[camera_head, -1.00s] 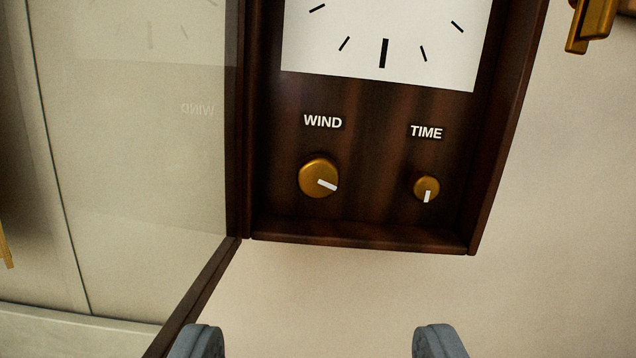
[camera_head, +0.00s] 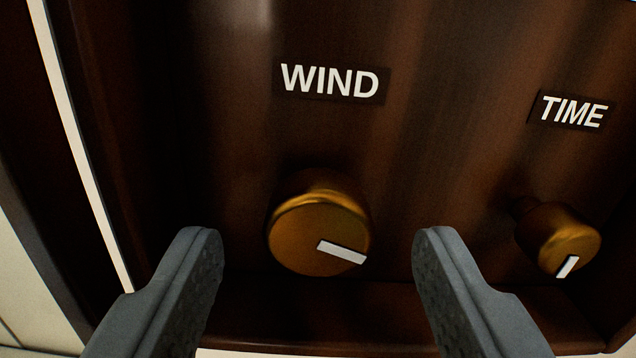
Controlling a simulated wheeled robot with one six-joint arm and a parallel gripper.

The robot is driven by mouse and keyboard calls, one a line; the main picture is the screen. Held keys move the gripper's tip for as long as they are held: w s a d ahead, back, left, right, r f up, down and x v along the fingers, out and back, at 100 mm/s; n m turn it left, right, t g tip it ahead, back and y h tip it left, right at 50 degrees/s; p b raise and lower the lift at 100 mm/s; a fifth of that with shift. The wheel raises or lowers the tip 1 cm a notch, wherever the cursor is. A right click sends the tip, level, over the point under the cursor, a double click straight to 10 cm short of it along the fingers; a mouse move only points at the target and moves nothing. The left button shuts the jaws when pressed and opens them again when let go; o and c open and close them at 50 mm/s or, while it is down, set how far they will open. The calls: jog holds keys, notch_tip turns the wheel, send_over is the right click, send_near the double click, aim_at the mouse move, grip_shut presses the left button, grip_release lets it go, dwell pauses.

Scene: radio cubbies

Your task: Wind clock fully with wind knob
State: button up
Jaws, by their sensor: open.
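The wind knob (camera_head: 305,236) is a round brass knob on the clock's dark wooden panel (camera_head: 430,190), under the white WIND label (camera_head: 330,82). Its white pointer mark aims right and slightly down. My gripper (camera_head: 318,245) is open, with one grey finger to the left of the wind knob and one to the right. Gaps show between both fingers and the knob, and it holds nothing. The clock face is out of view.
The smaller brass time knob (camera_head: 556,238) sits to the right under the TIME label (camera_head: 573,111), beyond my right finger. The case's bottom ledge (camera_head: 320,315) runs just below the knobs. The case's left side wall (camera_head: 110,130) stands left of my left finger.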

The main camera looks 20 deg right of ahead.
jog(key=shift+x, duration=0.8)
jog(key=c, duration=1)
jog(key=shift+o, duration=0.2)
jog(key=shift+m, duration=1.5)
jog(key=o, duration=1)
jog(key=shift+c, duration=0.2)
jog(key=shift+s, duration=0.1)
jog(key=v, duration=1.7)
